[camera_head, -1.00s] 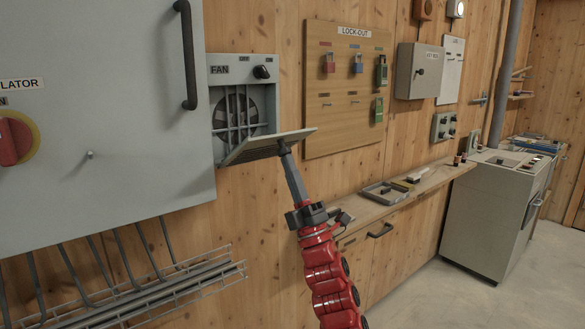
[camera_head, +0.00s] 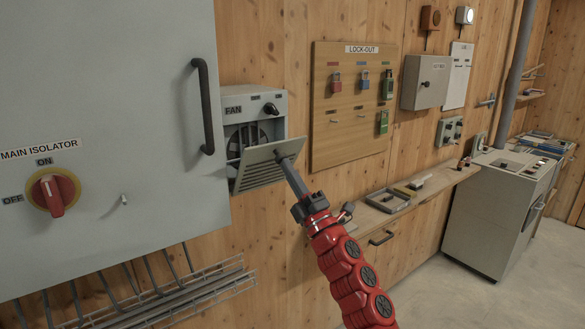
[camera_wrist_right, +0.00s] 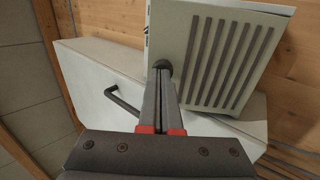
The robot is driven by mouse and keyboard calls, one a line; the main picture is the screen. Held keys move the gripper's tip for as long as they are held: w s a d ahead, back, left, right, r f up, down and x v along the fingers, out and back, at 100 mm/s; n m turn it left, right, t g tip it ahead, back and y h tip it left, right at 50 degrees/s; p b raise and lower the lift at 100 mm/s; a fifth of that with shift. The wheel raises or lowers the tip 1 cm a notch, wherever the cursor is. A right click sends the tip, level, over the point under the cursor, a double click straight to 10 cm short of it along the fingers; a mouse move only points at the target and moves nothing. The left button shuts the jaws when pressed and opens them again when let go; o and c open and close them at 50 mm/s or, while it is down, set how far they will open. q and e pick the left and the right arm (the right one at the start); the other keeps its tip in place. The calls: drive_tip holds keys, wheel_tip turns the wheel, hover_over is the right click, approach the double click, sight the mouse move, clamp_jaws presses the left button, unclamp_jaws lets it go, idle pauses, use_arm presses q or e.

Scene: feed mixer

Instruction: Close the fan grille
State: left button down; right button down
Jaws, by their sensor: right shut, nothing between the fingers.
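The fan grille (camera_head: 262,172) is a grey slatted flap on the front of the fan box (camera_head: 262,103) in the head view. It is hinged along its bottom and stands partly open, tilted outward, with the dark fan (camera_head: 243,142) showing above and behind it. In the right wrist view the slatted grille (camera_wrist_right: 232,60) is close ahead. My right gripper (camera_head: 283,156) is shut and empty, its tips at the outer face of the grille near its upper right edge; they appear to touch it. The tips also show in the wrist view (camera_wrist_right: 163,66). My left gripper is not in view.
The grey cabinet (camera_head: 105,100) with a dark handle (camera_head: 203,105) and a red main isolator (camera_head: 52,192) stands close to the left. The lock-out board (camera_head: 352,105) hangs to the right. A shelf (camera_head: 408,202) with a tray runs below it. A wire rack (camera_head: 170,298) is below the cabinet.

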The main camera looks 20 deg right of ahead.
sight(278, 146)
drive_tip(key=w+r+p, duration=0.1)
drive_tip(key=r, duration=0.1)
drive_tip(key=w+a+r+p, duration=0.1)
drive_tip(key=p, duration=0.1)
drive_tip(key=shift+w+r, duration=0.35)
drive_tip(key=shift+w, duration=0.05)
drive_tip(key=shift+p+x, duration=0.55)
drive_tip(key=shift+x, duration=0.8)
drive_tip(key=shift+w+a+r+p, duration=0.2)
drive_tip(key=shift+w, duration=0.35)
drive_tip(key=shift+w+a+r+p, duration=0.15)
drive_tip(key=shift+w+p, duration=0.05)
drive_tip(key=shift+w, duration=0.3)
drive_tip(key=shift+r, duration=0.1)
drive_tip(key=shift+s+r, duration=0.1)
drive_tip(key=shift+r, duration=0.05)
